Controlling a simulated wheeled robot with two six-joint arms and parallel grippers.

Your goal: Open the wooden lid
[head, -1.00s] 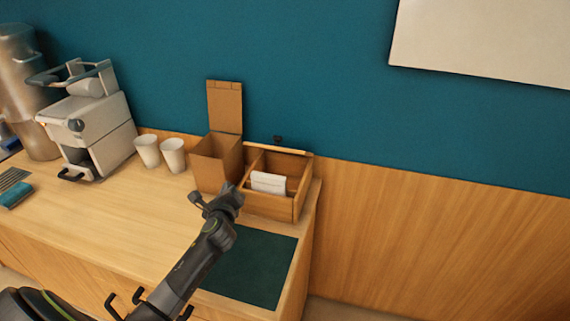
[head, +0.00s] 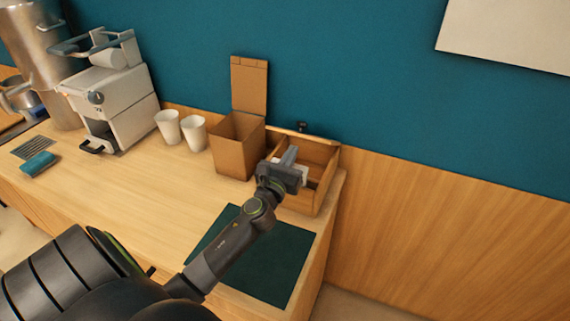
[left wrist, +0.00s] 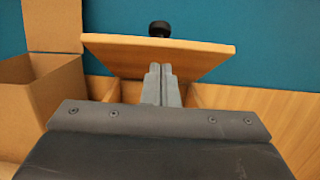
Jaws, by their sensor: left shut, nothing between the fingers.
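The wooden lid (head: 304,134) stands raised at the back of the wooden box (head: 307,202), with its black knob (head: 303,126) behind it. In the left wrist view the lid (left wrist: 150,53) shows its inner face, with the knob (left wrist: 159,29) above its top edge. My left gripper (head: 289,153) is shut and empty, over the open box. In the left wrist view its fingertips (left wrist: 160,68) overlap the lower part of the lid; I cannot tell whether they touch it. My arm hides part of the box's inside. My right gripper is not in view.
A cardboard box (head: 236,153) with its flap up stands just left of the wooden box. White paper cups (head: 193,132) and a coffee machine (head: 115,105) stand farther left. A dark green mat (head: 277,254) lies in front. The counter's middle is clear.

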